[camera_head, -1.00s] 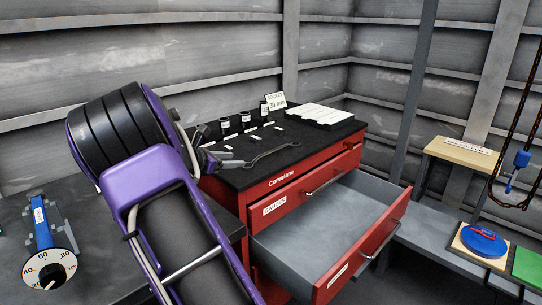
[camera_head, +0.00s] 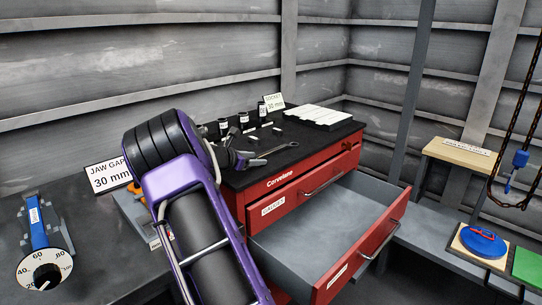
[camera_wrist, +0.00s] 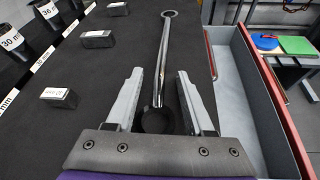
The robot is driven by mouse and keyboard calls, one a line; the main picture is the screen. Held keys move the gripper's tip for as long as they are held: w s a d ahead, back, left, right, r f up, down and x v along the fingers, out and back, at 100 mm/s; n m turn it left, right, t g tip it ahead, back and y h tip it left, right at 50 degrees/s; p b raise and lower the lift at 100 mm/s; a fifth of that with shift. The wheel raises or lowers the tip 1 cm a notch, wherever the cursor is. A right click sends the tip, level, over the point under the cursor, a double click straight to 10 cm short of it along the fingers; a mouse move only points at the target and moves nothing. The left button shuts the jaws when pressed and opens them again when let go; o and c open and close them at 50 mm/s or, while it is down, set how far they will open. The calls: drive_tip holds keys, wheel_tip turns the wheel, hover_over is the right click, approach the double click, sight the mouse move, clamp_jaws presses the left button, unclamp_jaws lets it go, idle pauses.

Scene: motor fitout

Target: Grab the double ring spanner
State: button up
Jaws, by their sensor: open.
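The double ring spanner (camera_wrist: 164,58) is a long steel bar lying on the black top of the red cabinet. In the wrist view its far ring is at the top, and its shaft runs down between my fingers to a dark near ring. In the head view the spanner (camera_head: 277,150) lies near the cabinet's front edge, its near end partly hidden by my gripper (camera_head: 241,158). In the wrist view my gripper (camera_wrist: 160,73) is open, one finger on each side of the shaft, with gaps on both sides.
Small labelled blocks (camera_wrist: 97,39) and label-marked sockets (camera_wrist: 15,39) lie left of the spanner. A white tray (camera_head: 318,115) is at the back of the cabinet top. The drawer (camera_head: 322,222) stands open at the front. A JAW GAP sign (camera_head: 108,175) stands at left.

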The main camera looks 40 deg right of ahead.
clamp_jaws()
drive_tip(key=shift+r, duration=0.1)
idle(1.2)
